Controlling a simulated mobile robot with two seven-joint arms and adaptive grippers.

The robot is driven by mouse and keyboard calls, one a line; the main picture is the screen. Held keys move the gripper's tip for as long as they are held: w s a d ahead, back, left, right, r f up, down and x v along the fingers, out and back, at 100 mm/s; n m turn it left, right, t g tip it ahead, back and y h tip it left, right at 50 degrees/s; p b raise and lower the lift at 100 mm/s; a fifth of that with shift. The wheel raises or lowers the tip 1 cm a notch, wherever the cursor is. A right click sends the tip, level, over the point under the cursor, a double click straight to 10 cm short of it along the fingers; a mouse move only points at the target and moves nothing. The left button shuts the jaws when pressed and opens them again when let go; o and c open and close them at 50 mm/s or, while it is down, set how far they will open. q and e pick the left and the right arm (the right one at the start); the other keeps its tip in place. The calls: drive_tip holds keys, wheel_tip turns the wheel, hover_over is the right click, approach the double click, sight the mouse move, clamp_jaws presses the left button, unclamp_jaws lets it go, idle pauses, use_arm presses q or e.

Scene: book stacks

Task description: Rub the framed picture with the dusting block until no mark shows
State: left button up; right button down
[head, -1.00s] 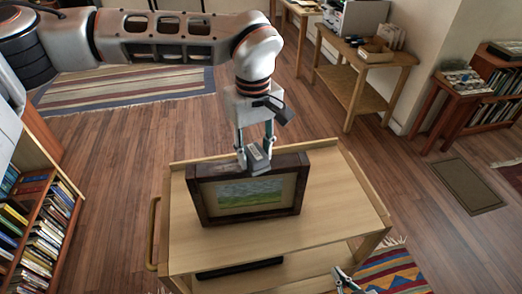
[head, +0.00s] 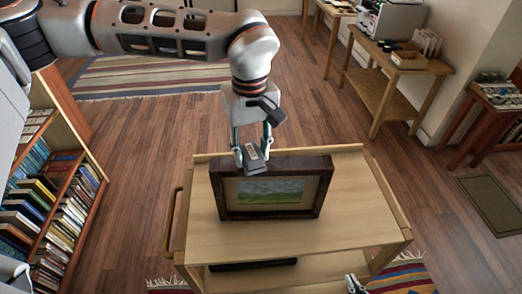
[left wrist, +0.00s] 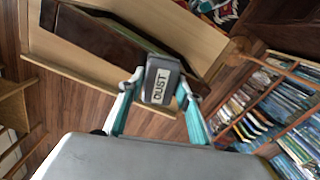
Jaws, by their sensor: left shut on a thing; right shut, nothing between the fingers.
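The framed picture (head: 265,190) stands upright on the wooden cart (head: 240,240) in the head view. It has a dark frame around a green landscape under a grey sky. I cannot make out a mark on it at this size. My left gripper (head: 252,155) is shut on the grey dusting block (head: 254,160), at the top edge of the frame, left of its middle. In the left wrist view the block (left wrist: 158,82) shows a "DUST" label between the fingers, by the frame (left wrist: 110,45). I cannot tell whether it touches. A bit of my right gripper (head: 355,284) shows at the bottom edge.
A bookshelf (head: 60,200) stands left of the cart. A side table (head: 385,80) with a box and a machine is at the back right. The cart top is clear around the picture. A dark flat thing (head: 255,264) lies on its lower shelf.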

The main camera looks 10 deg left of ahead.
use_arm(q)
drive_tip(key=shift+s+a, duration=0.2)
drive_tip(key=shift+a, duration=0.7)
drive_tip(key=shift+s+a, duration=0.15)
drive_tip(key=shift+a, duration=0.7)
drive_tip(key=shift+r, duration=2.95)
wheel_tip(320, 180, up, 3)
